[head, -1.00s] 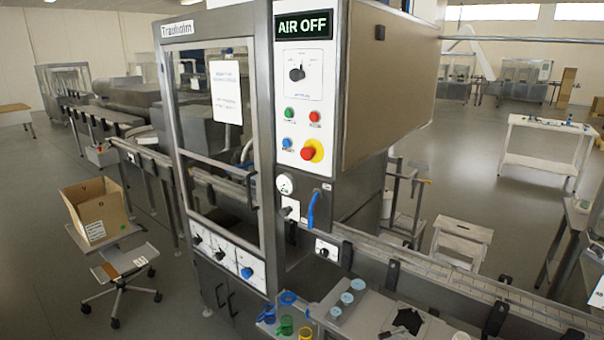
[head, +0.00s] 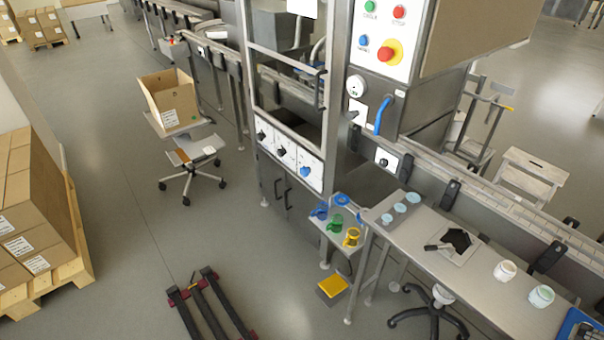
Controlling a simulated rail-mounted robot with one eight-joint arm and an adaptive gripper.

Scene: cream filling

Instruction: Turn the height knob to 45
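The filling machine (head: 340,110) stands in the middle of the head view. Three knobs sit on white plates low on its front: a black left knob (head: 262,135), a black middle knob (head: 282,152) and a blue right knob (head: 305,171). Another black knob (head: 384,162) is on a small plate beside the conveyor, and a small control (head: 355,113) sits under the round gauge (head: 356,87). The labels and scales are too small to read, so I cannot tell which is the height knob or its setting. My gripper is not in view.
A steel table (head: 425,225) with jars stands at front right. A small shelf (head: 335,225) holds blue, green and yellow parts. A pallet jack (head: 210,305), a chair with a carton (head: 168,98) and stacked boxes (head: 30,210) stand left. Grey floor (head: 120,200) between them is clear.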

